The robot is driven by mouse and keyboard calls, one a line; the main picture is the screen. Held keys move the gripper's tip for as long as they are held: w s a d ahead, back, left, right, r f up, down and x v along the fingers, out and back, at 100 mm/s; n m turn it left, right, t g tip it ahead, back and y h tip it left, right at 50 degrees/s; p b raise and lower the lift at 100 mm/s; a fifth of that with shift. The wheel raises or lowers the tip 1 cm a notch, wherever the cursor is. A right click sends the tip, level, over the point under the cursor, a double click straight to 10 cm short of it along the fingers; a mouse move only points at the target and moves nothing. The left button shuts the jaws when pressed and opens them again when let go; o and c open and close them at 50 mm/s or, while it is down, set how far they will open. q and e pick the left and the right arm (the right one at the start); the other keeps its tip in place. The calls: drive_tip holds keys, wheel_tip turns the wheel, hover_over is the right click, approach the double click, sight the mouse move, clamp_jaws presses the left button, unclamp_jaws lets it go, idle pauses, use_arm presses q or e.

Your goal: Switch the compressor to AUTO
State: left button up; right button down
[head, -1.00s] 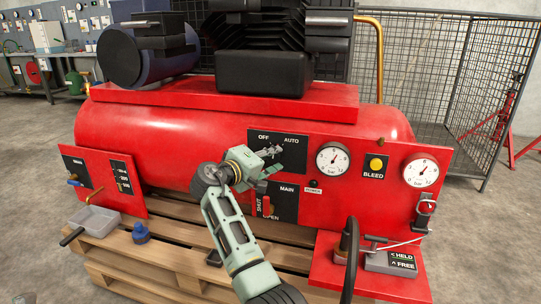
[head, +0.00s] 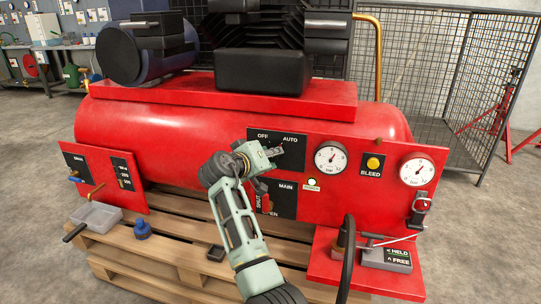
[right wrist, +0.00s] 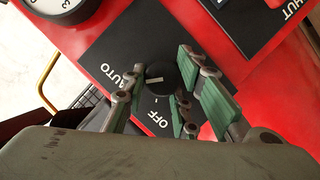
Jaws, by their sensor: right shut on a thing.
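The red compressor (head: 175,125) carries a black OFF/AUTO plate (head: 293,160) on its front panel. My right gripper (head: 277,151) reaches this plate from below and is shut on the selector knob. In the right wrist view the round black knob (right wrist: 158,77) sits between the green-padded fingers of my right gripper (right wrist: 163,82). A pale line on the knob lies crosswise, roughly toward the AUTO word (right wrist: 123,82) rather than the OFF word (right wrist: 158,122). The gripper hides most of the knob in the head view. My left gripper is not in view.
The MAIN valve's red lever (head: 266,203) is just below my gripper. A black hose (head: 347,255) rises at lower right. A wooden pallet (head: 185,255) lies below.

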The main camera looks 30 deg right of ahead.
drive_tip(key=shift+d+r, duration=0.15)
drive_tip(key=shift+r, duration=0.05)
drive_tip(key=c, duration=1.8)
unclamp_jaws()
drive_tip(key=shift+o, duration=1.4)
drive_tip(key=shift+s, duration=0.15)
drive_tip(key=shift+f, duration=0.1)
drive_tip(key=v, duration=1.2)
